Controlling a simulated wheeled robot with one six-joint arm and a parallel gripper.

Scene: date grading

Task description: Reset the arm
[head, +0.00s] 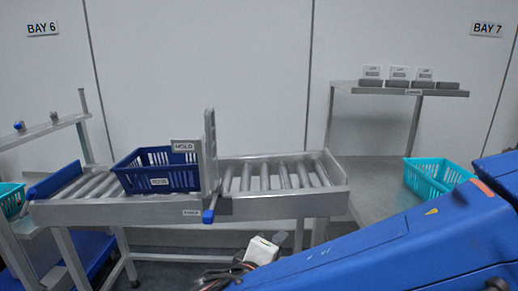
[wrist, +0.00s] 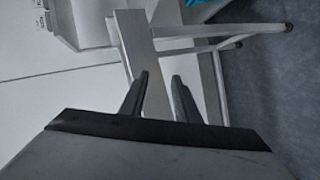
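My gripper (wrist: 161,80) shows in the wrist view with its two dark fingers apart and nothing between them. Beyond the fingers are grey metal legs of a stand, tilted in the picture. In the head view my blue arm reaches in from the lower right, low in front of the conveyor. A white block with cables shows beside the arm at the bottom centre. I cannot make out the fingers in the head view.
A roller conveyor (head: 120,209) carries a dark blue basket (head: 160,182) beside an upright gate with a HOLD sign (head: 185,146). The rollers right of the gate are empty. A teal basket (head: 437,180) sits on the right table. A shelf (head: 400,90) behind holds small boxes.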

